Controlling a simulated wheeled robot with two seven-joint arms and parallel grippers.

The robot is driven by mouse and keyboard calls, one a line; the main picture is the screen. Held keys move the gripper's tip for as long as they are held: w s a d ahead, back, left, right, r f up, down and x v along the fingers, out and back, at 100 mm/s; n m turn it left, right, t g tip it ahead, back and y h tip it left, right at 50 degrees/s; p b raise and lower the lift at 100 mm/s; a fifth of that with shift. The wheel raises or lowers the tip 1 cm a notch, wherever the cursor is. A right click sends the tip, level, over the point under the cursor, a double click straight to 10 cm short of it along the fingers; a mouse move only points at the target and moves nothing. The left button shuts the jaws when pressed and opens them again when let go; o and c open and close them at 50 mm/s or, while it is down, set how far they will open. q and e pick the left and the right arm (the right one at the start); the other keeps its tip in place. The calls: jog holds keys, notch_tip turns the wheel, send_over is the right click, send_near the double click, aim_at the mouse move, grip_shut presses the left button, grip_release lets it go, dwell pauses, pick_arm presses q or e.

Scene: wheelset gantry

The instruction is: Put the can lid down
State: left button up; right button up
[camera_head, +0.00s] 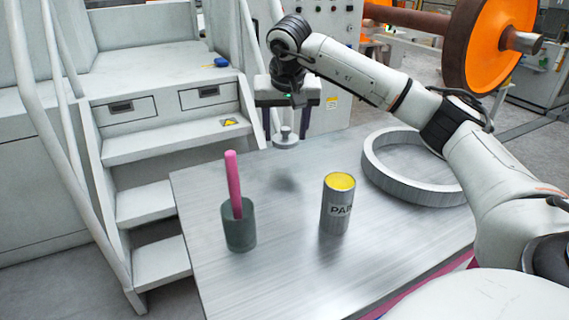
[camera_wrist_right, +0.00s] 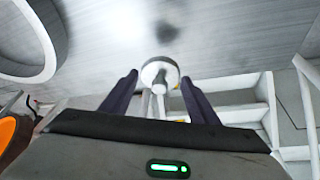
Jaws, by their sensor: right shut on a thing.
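The can lid (camera_head: 286,142) is a small grey disc with a knob on top. My right gripper (camera_head: 287,124) is shut on its knob and holds it level above the metal table, with a blurred shadow below. The lid also shows between the dark fingers in the right wrist view (camera_wrist_right: 160,71). The paint can (camera_head: 335,208) stands upright and open on the table, yellow inside, to the right of and nearer than the lid. My left gripper is not in view.
On the table (camera_head: 275,275), a dark cup (camera_head: 239,233) holding a pink stick stands at the left, and a large grey ring (camera_head: 375,177) lies at the right. The table between cup and can is clear. White steps (camera_head: 150,150) with rails adjoin behind left.

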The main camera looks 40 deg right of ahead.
jog(key=shift+f, duration=3.4)
jog(key=shift+f+b, duration=0.2)
jog(key=shift+b, duration=0.1)
jog(key=o, duration=1)
jog(key=p+v, duration=0.1)
jog(key=v, duration=1.1)
jog(key=shift+r, duration=0.2)
